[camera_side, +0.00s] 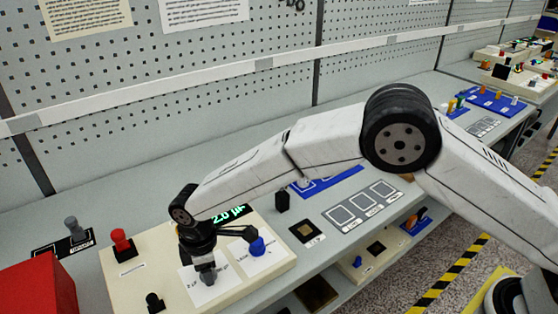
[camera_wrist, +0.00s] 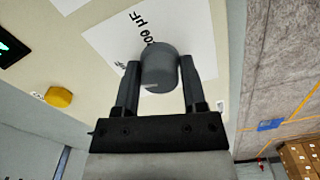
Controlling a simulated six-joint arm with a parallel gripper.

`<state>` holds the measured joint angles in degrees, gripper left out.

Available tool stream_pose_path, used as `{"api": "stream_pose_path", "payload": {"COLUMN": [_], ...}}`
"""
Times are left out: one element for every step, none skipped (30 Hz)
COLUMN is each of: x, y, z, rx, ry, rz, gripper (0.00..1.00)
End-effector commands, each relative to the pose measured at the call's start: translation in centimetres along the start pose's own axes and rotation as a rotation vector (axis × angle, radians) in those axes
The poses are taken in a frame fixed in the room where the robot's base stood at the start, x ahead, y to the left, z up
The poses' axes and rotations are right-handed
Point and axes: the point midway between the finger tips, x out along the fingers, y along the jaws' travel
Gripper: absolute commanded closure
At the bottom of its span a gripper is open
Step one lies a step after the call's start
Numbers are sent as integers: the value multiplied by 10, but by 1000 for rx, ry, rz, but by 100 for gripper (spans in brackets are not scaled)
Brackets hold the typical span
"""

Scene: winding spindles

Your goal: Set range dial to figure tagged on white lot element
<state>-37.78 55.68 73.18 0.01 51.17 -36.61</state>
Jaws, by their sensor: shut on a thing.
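My gripper (camera_side: 204,262) reaches down over the cream instrument box and is shut on a grey dial knob. In the wrist view my gripper (camera_wrist: 160,84) has a finger on each side of the grey knob (camera_wrist: 160,66). The knob stands on a white scale card (camera_wrist: 103,42) with printed µF figures, partly hidden by the knob and fingers. A green display (camera_side: 229,214) on the cream box (camera_side: 150,262) appears to read 2.0 µF. I cannot make out a white lot element or its tag.
A red block (camera_side: 38,290) is at the lower left. Marked squares (camera_side: 342,216) lie on the bench to the right.

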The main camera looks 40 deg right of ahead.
Motion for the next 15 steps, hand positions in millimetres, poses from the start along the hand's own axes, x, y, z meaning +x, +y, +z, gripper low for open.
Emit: {"api": "stream_pose_path", "payload": {"x": [-1,-1,-1,-1,-1,-1,-1,-1,-1,-1,-1,-1,-1,-1,-1], "y": [0,0,0,0,0,0,0,0,0,0,0,0,0,0,0], "z": [0,0,0,0,0,0,0,0,0,0,0,0,0,0,0], "rx": [38,66,102,130,159,197,225,254,291,320,349,386,415,444,481], "ry": [0,0,0,0,0,0,0,0,0,0,0,0,0,0,1], "rz": [0,0,0,0,0,0,0,0,0,1,1,1,1,1,1], "gripper": [100,100,100,100,100,100,100,100,100,100,100,100,100,100,100]}}
